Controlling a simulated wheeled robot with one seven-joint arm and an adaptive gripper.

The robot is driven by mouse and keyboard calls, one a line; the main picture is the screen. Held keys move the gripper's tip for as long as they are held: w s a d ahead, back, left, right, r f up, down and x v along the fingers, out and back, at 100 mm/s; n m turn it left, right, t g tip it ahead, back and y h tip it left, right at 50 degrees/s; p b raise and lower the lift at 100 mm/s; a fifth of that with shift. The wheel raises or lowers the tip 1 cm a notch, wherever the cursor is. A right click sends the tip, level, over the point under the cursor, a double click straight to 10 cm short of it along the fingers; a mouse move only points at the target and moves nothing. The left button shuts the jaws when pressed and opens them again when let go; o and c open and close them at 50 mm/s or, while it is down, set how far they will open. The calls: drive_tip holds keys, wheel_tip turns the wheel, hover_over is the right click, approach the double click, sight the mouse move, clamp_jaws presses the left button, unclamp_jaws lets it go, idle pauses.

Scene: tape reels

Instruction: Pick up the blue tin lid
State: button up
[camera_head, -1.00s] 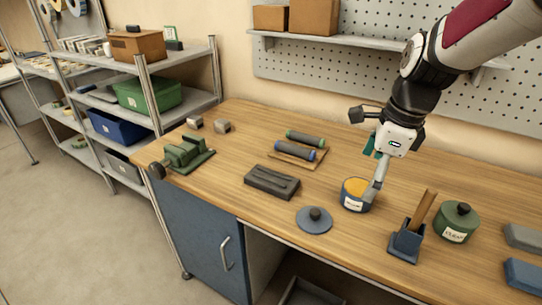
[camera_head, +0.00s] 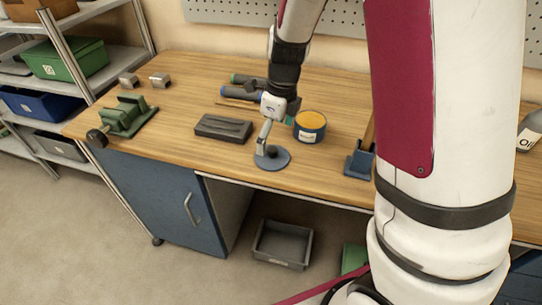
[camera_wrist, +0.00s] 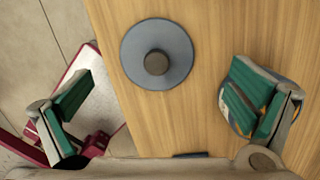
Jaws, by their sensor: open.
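The blue tin lid (camera_head: 278,161) lies flat on the wooden workbench near its front edge, with a dark round knob on top. In the wrist view the lid (camera_wrist: 135,60) is fully visible, beyond the span between the fingertips. My gripper (camera_head: 264,147) is over the lid in the head view and hides part of it. In the wrist view my gripper (camera_wrist: 163,105) is open and empty, its green-padded fingers wide apart. The blue tin (camera_head: 310,134) with orange contents stands just right of the lid; my right finger partly covers it in the wrist view.
A dark grey block (camera_head: 223,128) lies left of the lid. A green vise (camera_head: 128,116) is further left. Dark cylinders (camera_head: 240,91) lie behind my gripper. A blue holder (camera_head: 358,163) stands to the right, partly hidden by my arm. The bench's front edge is close to the lid.

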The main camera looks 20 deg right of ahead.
sight(273, 149)
wheel_tip(273, 149, down, 5)
drive_tip(key=shift+s+a+f+b, duration=0.1)
drive_tip(key=shift+a+f+b, duration=0.05)
drive_tip(key=shift+b, duration=0.15)
